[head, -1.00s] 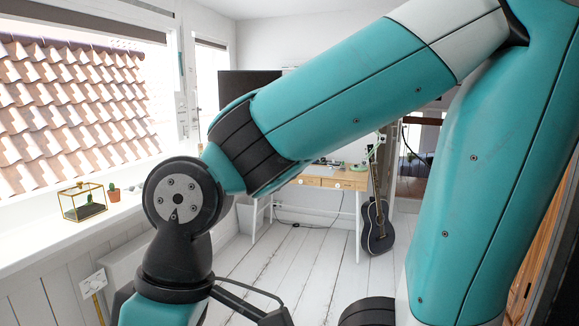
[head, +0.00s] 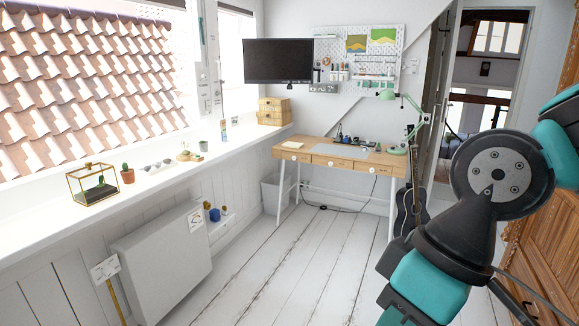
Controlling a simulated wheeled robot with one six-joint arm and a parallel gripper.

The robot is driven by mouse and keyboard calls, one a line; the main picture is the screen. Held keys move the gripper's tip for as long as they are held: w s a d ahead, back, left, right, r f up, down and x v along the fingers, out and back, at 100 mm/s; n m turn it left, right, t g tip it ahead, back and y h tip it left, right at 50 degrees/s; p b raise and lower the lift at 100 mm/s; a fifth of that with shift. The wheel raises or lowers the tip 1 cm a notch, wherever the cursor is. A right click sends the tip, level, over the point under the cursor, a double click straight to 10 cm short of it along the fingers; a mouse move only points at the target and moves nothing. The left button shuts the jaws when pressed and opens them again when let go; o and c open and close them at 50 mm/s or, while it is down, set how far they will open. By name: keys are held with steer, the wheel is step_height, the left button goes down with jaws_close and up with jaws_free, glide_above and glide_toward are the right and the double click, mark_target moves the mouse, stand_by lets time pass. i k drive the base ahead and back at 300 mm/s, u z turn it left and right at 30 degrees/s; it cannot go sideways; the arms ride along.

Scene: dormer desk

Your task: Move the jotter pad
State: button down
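A small pale yellow pad (head: 292,145), which looks like the jotter pad, lies flat on the left part of the wooden desk (head: 287,154). It is small and far off, so I cannot be sure of it. A pale grey sheet or mat (head: 327,149) lies near it on the desk. My arm crosses the right side of the head view, well in front of the desk. My gripper is out of the picture.
A green desk lamp (head: 408,110) stands at the desk's right end. A guitar (head: 409,210) leans beside the desk, partly behind my arm. A waste bin (head: 272,190) stands at left under the desk. The wooden floor before the desk is clear.

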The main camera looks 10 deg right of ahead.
mark_target(288, 144)
steer(key=i, duration=5.55)
